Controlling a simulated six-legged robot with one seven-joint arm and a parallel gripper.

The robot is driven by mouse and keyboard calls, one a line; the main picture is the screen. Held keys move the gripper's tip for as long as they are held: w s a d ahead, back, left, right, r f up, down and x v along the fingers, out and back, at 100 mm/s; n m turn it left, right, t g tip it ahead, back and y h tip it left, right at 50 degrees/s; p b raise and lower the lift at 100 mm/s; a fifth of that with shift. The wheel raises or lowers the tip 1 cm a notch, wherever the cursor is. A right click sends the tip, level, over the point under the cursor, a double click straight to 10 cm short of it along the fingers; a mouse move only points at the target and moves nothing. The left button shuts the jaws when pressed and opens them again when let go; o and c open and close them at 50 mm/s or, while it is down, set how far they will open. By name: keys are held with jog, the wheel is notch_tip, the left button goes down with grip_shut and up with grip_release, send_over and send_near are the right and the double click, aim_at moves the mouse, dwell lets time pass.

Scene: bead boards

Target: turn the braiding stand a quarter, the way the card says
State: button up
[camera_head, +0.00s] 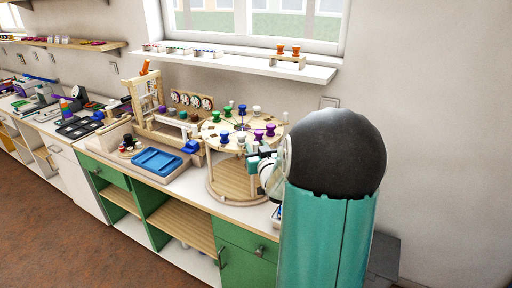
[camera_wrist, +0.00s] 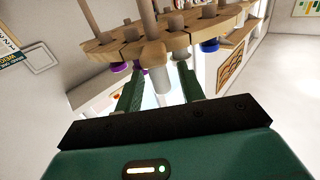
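The braiding stand (camera_head: 232,178) is a round wooden top on a wooden round base, at the right end of the counter. Purple, blue, green and whitish bobbins stand around its top. My gripper (camera_head: 254,162) is at the stand's front right side, partly hidden by my arm. In the wrist view, my gripper (camera_wrist: 160,76) has its two green fingers apart, with a whitish bobbin (camera_wrist: 159,78) between them in the picture. Gaps show beside this bobbin, and the stand's edge (camera_wrist: 150,45) lies just beyond. I cannot tell which sign is the card.
A panel with round dials (camera_head: 191,100) stands behind the stand. A blue tray (camera_head: 157,161) and a wooden frame (camera_head: 145,93) are to its left. A window shelf (camera_head: 235,62) runs above. A partly cut-off sign (camera_wrist: 9,48) shows in the wrist view.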

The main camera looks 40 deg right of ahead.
jog(key=shift+w+d, duration=0.15)
jog(key=shift+w, duration=0.2)
grip_shut()
